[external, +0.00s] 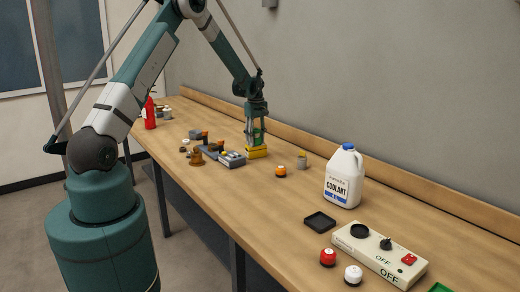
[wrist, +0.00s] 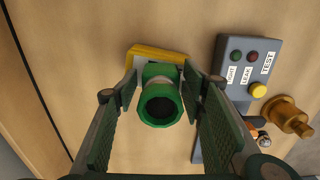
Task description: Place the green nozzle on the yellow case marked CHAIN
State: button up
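The green nozzle (wrist: 160,104) sits between the two fingertips of my gripper (wrist: 160,90) in the wrist view, its round dark opening facing the camera. The fingertips lie against its two sides, and my gripper appears shut on it. The yellow case (wrist: 158,52) shows just beyond the nozzle, partly hidden by it. In the external view my gripper (external: 256,140) points straight down directly over the yellow case (external: 257,153). The nozzle is very close to the case or touching it; I cannot tell which. The CHAIN marking is not readable.
A grey test box (wrist: 249,62) with buttons and a brass fitting (wrist: 287,116) lie right of the case in the wrist view.

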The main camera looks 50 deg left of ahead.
jog(key=shift+r, duration=0.2)
dwell(0.3)
jog(key=shift+r+b, duration=0.35)
jog(key=shift+r, duration=5.65)
jog(key=shift+s+d+r, duration=0.1)
jog(key=shift+d+r, duration=0.3)
jog(key=shift+r, duration=0.05)
jog(key=s+d+r+m+t, duration=0.2)
jog(key=s+d+r+m, duration=0.2)
jog(key=s+d+r, duration=0.55)
jog(key=s+d+r+m+t, duration=0.1)
jog(key=s+d+r+m, duration=0.4)
jog(key=d+r, duration=0.7)
jog(key=s+d+f+m+t, duration=0.1)
jog(key=s+d+m, duration=0.2)
jog(key=s+d, duration=0.3)
jog(key=s+d+f+m+t, duration=0.1)
jog(key=s+d+m, duration=0.2)
jog(key=s, duration=1)
jog(key=s+d+f+m+t, duration=0.1)
jog(key=s+d+m+t, duration=0.1)
jog(key=s+d, duration=0.7)
jog(key=shift+s+f+m, duration=0.15)
jog(key=shift+s+m, duration=0.1)
jog(key=shift+m, duration=0.25)
